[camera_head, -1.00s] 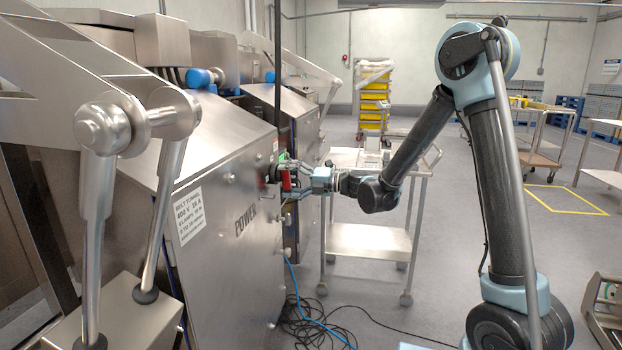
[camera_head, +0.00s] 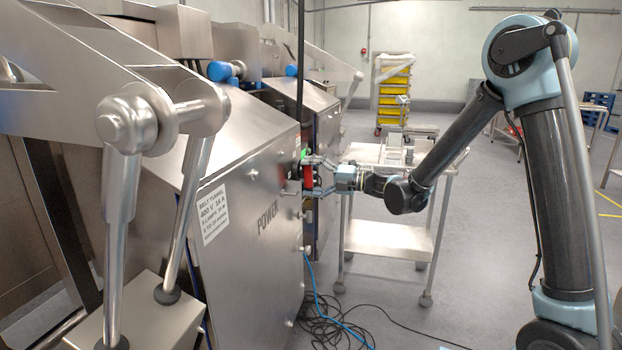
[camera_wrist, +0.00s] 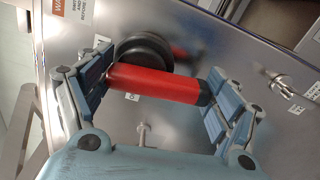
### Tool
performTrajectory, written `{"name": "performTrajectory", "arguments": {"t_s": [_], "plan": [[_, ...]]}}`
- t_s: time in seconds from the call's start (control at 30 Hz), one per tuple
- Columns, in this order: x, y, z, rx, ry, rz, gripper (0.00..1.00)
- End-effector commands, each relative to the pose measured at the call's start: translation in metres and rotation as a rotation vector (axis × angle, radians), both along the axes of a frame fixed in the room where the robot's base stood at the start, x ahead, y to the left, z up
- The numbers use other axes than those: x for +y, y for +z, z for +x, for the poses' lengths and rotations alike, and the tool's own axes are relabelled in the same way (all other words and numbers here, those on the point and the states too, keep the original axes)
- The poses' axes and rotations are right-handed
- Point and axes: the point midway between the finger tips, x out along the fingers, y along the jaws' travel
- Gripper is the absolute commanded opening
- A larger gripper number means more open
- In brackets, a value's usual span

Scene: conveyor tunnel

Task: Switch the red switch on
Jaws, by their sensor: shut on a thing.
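The red switch (camera_wrist: 155,83) is a red bar handle with a dark end on a round black base (camera_wrist: 143,50), mounted on a steel panel. In the wrist view the bar lies nearly level, tilted slightly down to the right. My gripper (camera_wrist: 150,92) is shut on it lengthwise, one finger pad at each end of the bar. In the head view the red switch (camera_head: 309,181) stands out from the cabinet's side face, with my gripper (camera_head: 313,177) around it from the right. A small label shows just below the bar; its mark is hard to read.
A green light (camera_head: 303,155) shows above the switch. A steel cart (camera_head: 388,240) stands behind my arm. Blue and black cables (camera_head: 330,325) lie on the floor. A bolt (camera_wrist: 285,88) protrudes right of the switch.

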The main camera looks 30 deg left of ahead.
Motion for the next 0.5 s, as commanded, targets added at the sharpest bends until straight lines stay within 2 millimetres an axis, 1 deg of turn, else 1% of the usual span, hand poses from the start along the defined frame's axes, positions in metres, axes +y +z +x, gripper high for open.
{"name": "performTrajectory", "arguments": {"t_s": [0.03, 0.1, 0.5], "plan": [[0.0005, 0.0001, 0.0062, 0.001, -0.012, -0.001, 0.87], [0.0005, 0.0001, 0.0056, 0.000, -0.011, -0.001, 1.00], [-0.0002, 0.0001, 0.0017, -0.001, -0.004, 0.000, 1.00]]}}
